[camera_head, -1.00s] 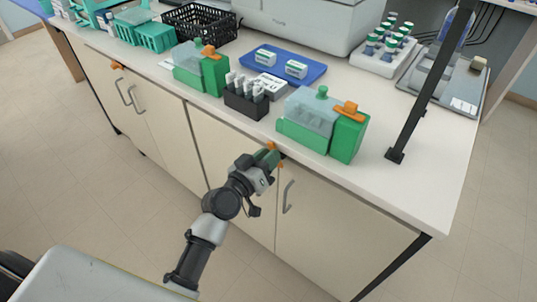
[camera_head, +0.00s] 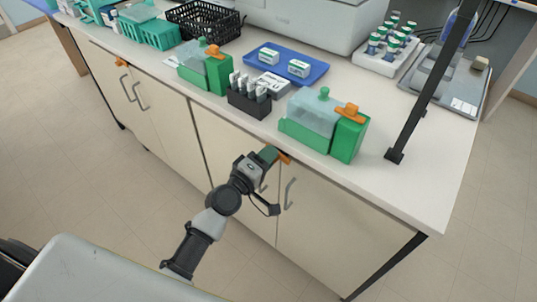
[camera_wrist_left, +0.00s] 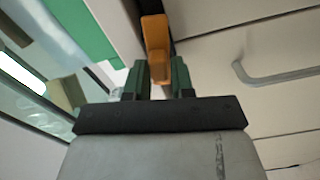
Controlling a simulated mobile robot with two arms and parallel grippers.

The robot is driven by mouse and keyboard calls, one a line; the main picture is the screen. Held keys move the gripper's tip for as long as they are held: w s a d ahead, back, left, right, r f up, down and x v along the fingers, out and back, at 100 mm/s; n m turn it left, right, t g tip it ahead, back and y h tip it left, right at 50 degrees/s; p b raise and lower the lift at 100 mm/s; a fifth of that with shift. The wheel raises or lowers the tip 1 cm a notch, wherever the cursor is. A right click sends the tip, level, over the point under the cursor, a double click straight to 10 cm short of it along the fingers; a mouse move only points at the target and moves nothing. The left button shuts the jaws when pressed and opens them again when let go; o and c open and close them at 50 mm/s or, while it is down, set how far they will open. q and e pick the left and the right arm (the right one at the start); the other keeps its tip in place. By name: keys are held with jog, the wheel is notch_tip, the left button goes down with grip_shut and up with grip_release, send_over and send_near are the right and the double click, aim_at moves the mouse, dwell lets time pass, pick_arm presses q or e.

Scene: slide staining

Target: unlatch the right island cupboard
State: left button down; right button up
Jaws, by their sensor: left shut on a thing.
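The right island cupboard (camera_head: 335,225) is a cream double-door unit under the white worktop, with both doors shut. Its orange latch (camera_head: 285,158) sits at the top of the doors, just under the worktop edge, and sticks out to the right of my gripper. My left gripper (camera_head: 271,156) is at the latch. In the left wrist view, the two green fingers (camera_wrist_left: 160,80) are shut on the near end of the orange latch (camera_wrist_left: 155,40). The fingers hide part of the latch. A grey door handle (camera_head: 289,194) is just right of the gripper. My right gripper is out of view.
Green staining boxes (camera_head: 310,121), a black slide rack (camera_head: 249,100) and a blue tray (camera_head: 288,65) stand on the worktop (camera_head: 400,185) above. The left cupboard (camera_head: 150,110) has its own orange latch (camera_head: 121,62). The floor in front is clear.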

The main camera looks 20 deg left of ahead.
pick_arm(q)
jog(key=shift+n, duration=1.1)
jog(key=shift+f, duration=0.1)
jog(key=c, duration=1.1)
grip_release()
jog(key=shift+a, duration=0.1)
jog(key=shift+b+v, duration=0.9)
jog(key=shift+v, duration=4.45)
